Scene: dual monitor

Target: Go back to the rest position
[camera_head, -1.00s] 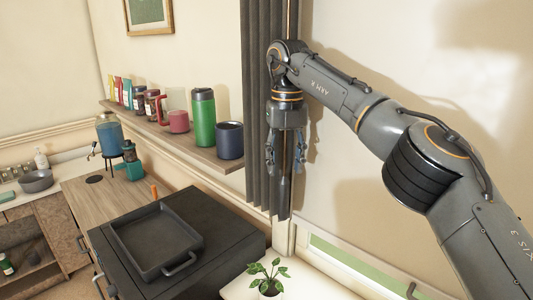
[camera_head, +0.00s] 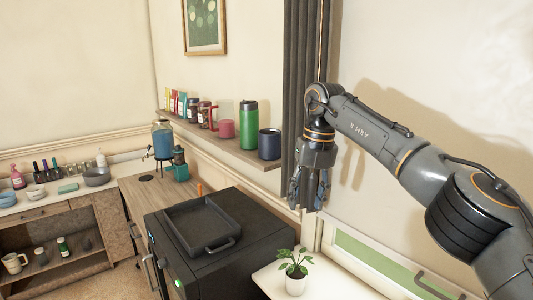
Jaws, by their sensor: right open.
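My right gripper (camera_head: 308,190) hangs pointing down in front of the dark curtain, to the right of the wall shelf. It is open and holds nothing. My right arm reaches in from the right side, bent at the elbow. The gripper is above and behind the potted plant in the picture, apart from the shelf and the things on it. My left gripper is not in view.
The wall shelf (camera_head: 228,143) bears a green tumbler (camera_head: 249,126), a dark blue cup (camera_head: 269,144), a pink mug (camera_head: 227,129) and jars. A black tray (camera_head: 185,235) lies on the dark stove (camera_head: 255,238). A potted plant (camera_head: 295,284) stands on the white surface at front.

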